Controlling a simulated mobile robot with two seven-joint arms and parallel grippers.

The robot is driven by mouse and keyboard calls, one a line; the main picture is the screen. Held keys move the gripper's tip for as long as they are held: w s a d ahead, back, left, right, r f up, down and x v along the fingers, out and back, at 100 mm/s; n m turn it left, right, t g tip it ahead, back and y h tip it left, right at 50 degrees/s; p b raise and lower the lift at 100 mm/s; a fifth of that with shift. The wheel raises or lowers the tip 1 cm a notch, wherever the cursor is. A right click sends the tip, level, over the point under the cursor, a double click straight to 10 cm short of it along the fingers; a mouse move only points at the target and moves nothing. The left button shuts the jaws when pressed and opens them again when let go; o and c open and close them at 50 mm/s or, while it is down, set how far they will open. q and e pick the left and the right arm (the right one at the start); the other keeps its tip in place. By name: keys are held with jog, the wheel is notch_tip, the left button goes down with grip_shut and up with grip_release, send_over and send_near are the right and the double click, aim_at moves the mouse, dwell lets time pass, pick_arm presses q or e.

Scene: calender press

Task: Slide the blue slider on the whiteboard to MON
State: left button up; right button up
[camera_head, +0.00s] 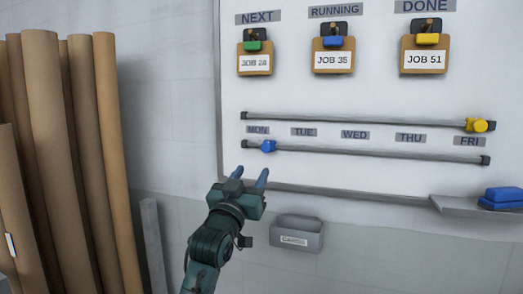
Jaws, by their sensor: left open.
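The blue slider (268,146) sits on the lower rail (370,154) of the whiteboard (350,100), near its left end. It is just below and slightly right of the MON label (257,130). My left gripper (250,174) is open and empty, below the slider and a little to its left, with its fingers pointing up. The fingertips appear apart from the slider, though the depth gap is hard to tell. My right gripper is not in view.
A yellow slider (477,125) is at the right end of the upper rail. Clipped job cards hang above. A grey box (297,233) is mounted below the board. A ledge with a blue eraser-like block (502,198) is at right. Tall brown rolls (55,150) stand at left.

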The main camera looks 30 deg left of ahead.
aim_at(265, 148)
pick_arm(q)
jog(key=p+x, duration=0.1)
jog(key=x, duration=0.9)
jog(key=shift+w+a+r, duration=0.1)
jog(key=shift+w+a, duration=0.1)
jog(key=shift+w, duration=0.15)
jog(key=shift+c, duration=0.3)
grip_shut()
